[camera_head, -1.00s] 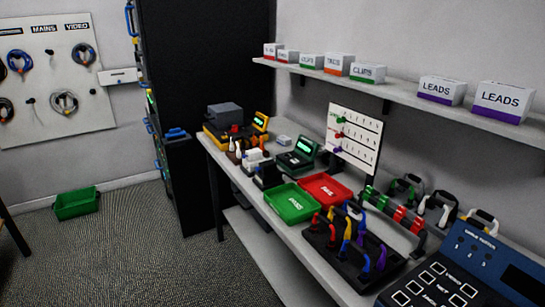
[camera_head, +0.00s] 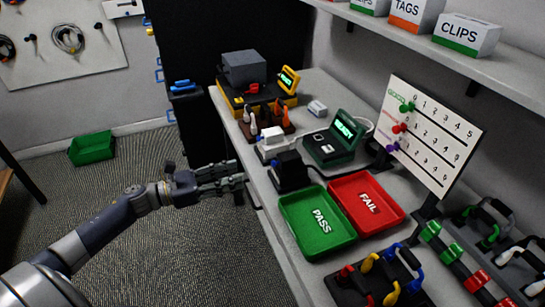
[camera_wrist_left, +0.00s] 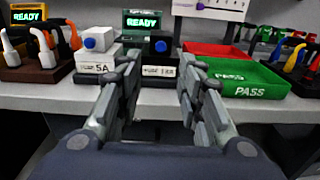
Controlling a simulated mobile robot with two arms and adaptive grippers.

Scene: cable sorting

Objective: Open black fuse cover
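The black fuse box (camera_head: 290,168) stands near the table's front edge, beside a white one (camera_head: 271,142). In the left wrist view the black box (camera_wrist_left: 161,46) shows a blue knob and a white label, and its cover looks closed. The white box (camera_wrist_left: 96,58) marked 5A is to its left. My left gripper (camera_head: 235,182) is in front of the table edge, short of the black box. In the left wrist view its two fingers (camera_wrist_left: 158,78) are apart and empty, with the black box between and beyond them. My right gripper is out of view.
A green PASS tray (camera_head: 292,210) and a red FAIL tray (camera_head: 345,187) lie right of the black box. A green tester (camera_head: 334,142) reading READY stands behind. The table's front edge (camera_wrist_left: 60,99) lies close beyond the fingers.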

